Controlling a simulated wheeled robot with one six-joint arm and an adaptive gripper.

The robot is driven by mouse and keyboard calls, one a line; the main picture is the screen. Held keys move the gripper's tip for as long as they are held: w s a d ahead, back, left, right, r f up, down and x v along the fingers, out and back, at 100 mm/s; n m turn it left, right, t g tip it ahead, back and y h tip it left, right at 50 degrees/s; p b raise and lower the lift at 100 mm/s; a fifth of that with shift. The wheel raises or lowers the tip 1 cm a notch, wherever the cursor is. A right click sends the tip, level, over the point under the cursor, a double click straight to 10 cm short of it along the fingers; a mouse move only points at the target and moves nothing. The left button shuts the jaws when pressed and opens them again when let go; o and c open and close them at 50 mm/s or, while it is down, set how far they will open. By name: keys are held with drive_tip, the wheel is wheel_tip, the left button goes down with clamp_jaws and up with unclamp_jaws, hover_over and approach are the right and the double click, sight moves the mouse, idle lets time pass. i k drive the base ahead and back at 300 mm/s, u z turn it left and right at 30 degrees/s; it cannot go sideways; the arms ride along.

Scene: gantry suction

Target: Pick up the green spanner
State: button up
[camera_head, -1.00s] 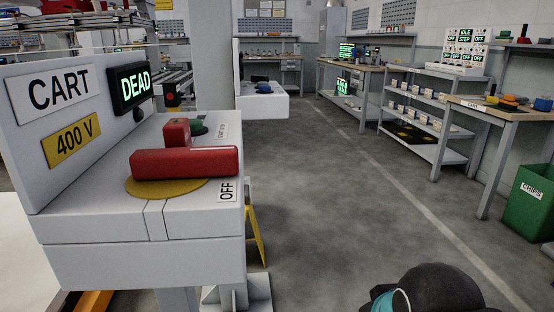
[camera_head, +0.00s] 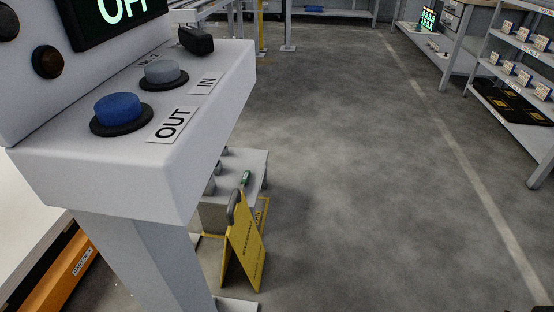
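My gripper is not in view.
A white control pedestal (camera_head: 120,185) with a blue OUT button (camera_head: 118,108) and a grey IN button (camera_head: 162,71) fills the near left. A yellow folding sign (camera_head: 246,250) stands on the floor beside it. Shelving (camera_head: 520,62) lines the right. The grey floor (camera_head: 370,190) between is clear.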

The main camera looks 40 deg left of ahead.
sight(244, 182)
drive_tip(key=u, duration=0.55)
drive_tip(key=i, duration=1.75)
drive_tip(key=u, duration=1.4)
drive_tip(key=i, duration=0.5)
drive_tip(key=u, duration=0.3)
